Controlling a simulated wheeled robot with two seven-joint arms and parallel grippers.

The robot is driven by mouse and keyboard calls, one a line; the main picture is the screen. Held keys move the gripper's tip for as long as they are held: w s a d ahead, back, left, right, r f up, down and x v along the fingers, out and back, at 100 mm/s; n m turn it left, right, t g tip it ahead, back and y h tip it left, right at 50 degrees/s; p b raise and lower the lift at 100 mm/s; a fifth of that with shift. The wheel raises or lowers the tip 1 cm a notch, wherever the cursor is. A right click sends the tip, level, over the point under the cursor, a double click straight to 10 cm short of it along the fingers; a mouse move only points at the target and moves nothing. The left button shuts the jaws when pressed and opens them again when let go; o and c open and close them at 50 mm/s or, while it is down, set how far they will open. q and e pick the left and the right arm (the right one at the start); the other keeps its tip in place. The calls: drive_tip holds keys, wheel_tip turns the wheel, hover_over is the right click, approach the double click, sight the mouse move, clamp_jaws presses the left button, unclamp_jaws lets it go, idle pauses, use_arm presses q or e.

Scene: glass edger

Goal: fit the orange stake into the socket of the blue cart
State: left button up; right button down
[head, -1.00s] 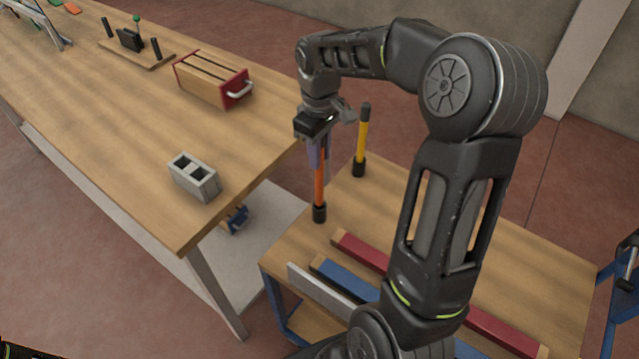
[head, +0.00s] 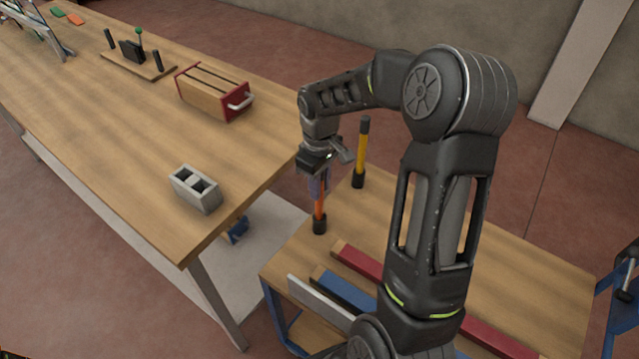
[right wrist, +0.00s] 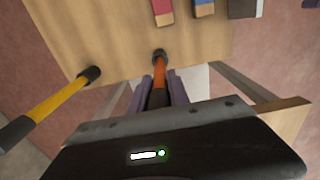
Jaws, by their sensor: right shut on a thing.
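The orange stake (head: 320,203) stands near upright at the left side of the wooden top (head: 440,245) of the blue cart (head: 275,318). Its lower end meets a short black socket (head: 319,226) on that top; how deep it sits cannot be told. My right gripper (head: 319,183) is shut on the stake from above, hiding its upper part in the head view. The right wrist view shows the orange stake (right wrist: 161,72) running from between the fingers to the black socket (right wrist: 159,55). My left gripper is not in view.
A yellow stake (head: 361,153) stands in a black foot close behind the orange one. Red (head: 365,262) and blue (head: 345,288) bars lie on the cart top. The long workbench (head: 110,120) on the left holds a grey block (head: 195,189) and a red-ended wooden box (head: 213,93).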

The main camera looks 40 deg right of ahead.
drive_tip(key=shift+f, duration=0.15)
drive_tip(key=c, duration=1.2)
unclamp_jaws()
drive_tip(key=shift+c, duration=0.2)
wheel_tip(320, 180, up, 12)
drive_tip(key=shift+r+b, duration=0.2)
drive_tip(key=shift+b, duration=0.4)
